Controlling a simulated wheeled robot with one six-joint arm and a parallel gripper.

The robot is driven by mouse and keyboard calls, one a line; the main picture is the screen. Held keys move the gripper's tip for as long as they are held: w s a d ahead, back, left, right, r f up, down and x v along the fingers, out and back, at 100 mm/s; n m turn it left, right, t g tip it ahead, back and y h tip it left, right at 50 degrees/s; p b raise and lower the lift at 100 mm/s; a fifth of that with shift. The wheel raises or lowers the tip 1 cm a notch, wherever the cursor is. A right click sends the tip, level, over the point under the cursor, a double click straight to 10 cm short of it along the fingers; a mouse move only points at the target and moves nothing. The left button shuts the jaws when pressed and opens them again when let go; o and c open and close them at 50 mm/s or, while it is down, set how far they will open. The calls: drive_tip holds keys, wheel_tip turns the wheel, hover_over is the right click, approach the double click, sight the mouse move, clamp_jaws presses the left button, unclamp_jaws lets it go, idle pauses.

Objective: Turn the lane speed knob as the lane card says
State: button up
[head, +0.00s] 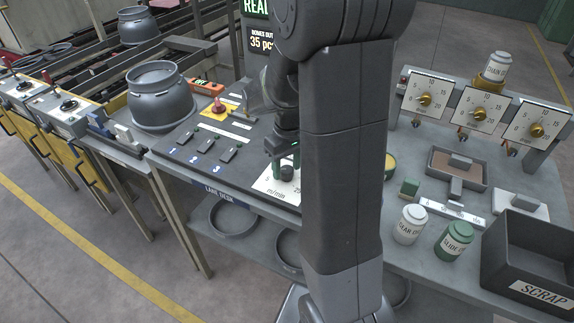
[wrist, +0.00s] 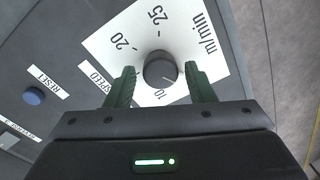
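The lane speed knob (wrist: 160,68) is a dark round knob on a white dial plate (wrist: 112,44) marked 20, 25 and m/min. A short pale mark shows on the knob's near side, but I cannot tell which value it meets. My gripper (wrist: 160,86) is open, with one green-padded finger on each side of the knob and gaps between. In the head view my gripper (head: 283,147) is over the dial plate (head: 270,187) on the lane desk (head: 205,178), and my arm hides part of the plate. I cannot make out a lane card.
A blue RESET button (wrist: 32,96) is left of the dial. The desk also carries a red knob on a yellow plate (head: 217,109) and several small switches. Right of my arm are gauges (head: 482,107), jars (head: 410,224) and a SCRAP bin (head: 530,262). A grey pot (head: 160,97) stands left.

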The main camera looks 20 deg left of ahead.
sight(289, 168)
drive_tip(key=shift+o, duration=0.3)
wheel_tip(289, 168, up, 14)
drive_tip(key=shift+w+d, duration=0.15)
drive_tip(key=shift+w, duration=0.05)
drive_tip(key=shift+f, duration=0.25)
idle(0.4)
drive_tip(key=f, duration=1.3)
drive_tip(key=shift+s+f, duration=0.25)
drive_tip(key=shift+f, duration=0.05)
drive_tip(key=shift+r, duration=0.1)
